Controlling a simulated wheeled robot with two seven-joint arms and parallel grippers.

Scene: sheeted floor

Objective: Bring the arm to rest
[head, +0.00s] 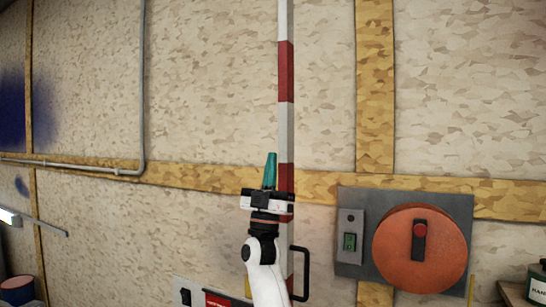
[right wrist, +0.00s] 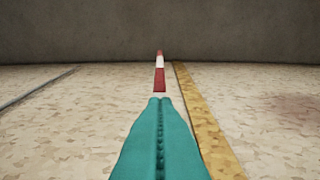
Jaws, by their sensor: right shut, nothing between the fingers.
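My right arm rises from the bottom middle of the head view. Its gripper (head: 270,158) points up, with teal fingers closed together and nothing between them. The shut fingers (right wrist: 160,100) also fill the lower middle of the right wrist view. Behind the gripper stands a red-and-white striped pole (head: 286,72), partly hidden by the wrist. In the right wrist view the pole (right wrist: 159,78) runs on beyond the fingertips. I cannot tell the gap between gripper and pole. My left gripper is in neither view.
A black handle (head: 305,270) is close beside my arm. A grey pipe (head: 141,80) runs along the left wall. A can (head: 537,285) stands at the lower right.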

